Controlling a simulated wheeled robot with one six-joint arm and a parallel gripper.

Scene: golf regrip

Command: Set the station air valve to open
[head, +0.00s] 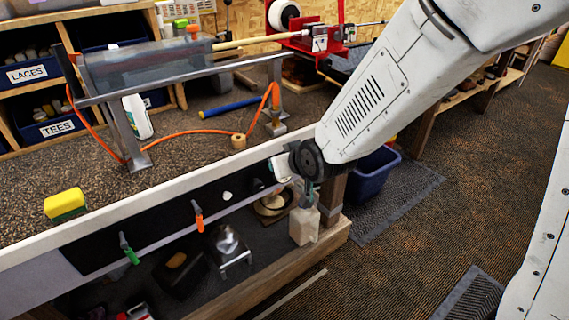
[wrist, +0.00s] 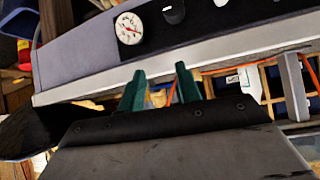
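A dark round knob (wrist: 173,13), possibly the station air valve, sits on the dark panel strip (wrist: 235,12) in the wrist view. Its exact setting cannot be told. A white pressure gauge (wrist: 129,28) with a red mark is beside it, to the left.
The bench's pale front rail (head: 130,202) runs above the panel. An orange-handled tool (head: 199,217) and a green-handled tool (head: 130,249) hang there. A lower shelf holds a pale bottle (head: 303,225) and metal items. A blue bin (head: 375,172) stands on the floor behind my arm.

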